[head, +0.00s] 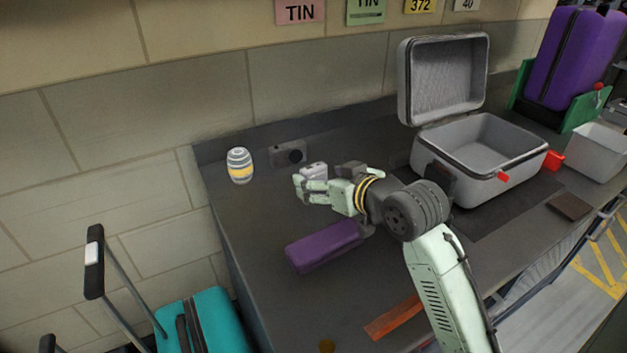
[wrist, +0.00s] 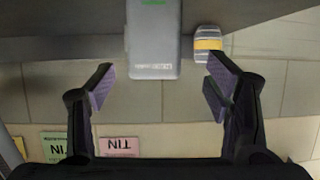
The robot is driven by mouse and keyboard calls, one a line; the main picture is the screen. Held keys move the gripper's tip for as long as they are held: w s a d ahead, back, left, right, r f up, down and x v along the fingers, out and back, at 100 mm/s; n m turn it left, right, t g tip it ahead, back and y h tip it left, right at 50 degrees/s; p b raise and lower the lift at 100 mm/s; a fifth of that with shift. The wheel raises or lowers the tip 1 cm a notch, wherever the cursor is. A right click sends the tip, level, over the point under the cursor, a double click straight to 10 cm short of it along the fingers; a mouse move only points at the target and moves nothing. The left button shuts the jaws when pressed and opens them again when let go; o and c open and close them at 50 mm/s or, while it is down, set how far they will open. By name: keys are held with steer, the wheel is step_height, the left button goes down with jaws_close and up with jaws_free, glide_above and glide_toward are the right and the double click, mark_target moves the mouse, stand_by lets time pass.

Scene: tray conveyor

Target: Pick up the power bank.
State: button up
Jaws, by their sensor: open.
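The power bank is a light grey block with printing on its end and a green mark, seen in the wrist view (wrist: 153,45). In the head view the pale block at my fingers looks like it (head: 314,169), partly hidden by the gripper. My gripper (head: 300,188) is open above the dark counter. In the wrist view its two fingers (wrist: 158,78) stand apart to the left and right of the block's near end, with gaps on both sides. I see no contact in that view.
A striped jar (head: 240,166) and a dark camera (head: 289,153) stand behind. A purple case (head: 324,246) lies in front, near an orange strip (head: 393,318). An open grey suitcase (head: 470,165) is at right. The counter's left part is mostly bare.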

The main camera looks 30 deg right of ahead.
mark_target(317, 174)
steer(key=x, duration=0.1)
steer(key=p+x, duration=0.1)
steer(key=x, duration=0.1)
steer(key=p+x, duration=0.1)
steer(key=x, duration=0.1)
steer(key=shift+d, duration=0.35)
steer(key=shift+c, duration=0.4)
steer(key=c, duration=1.3)
steer(key=shift+r, duration=0.1)
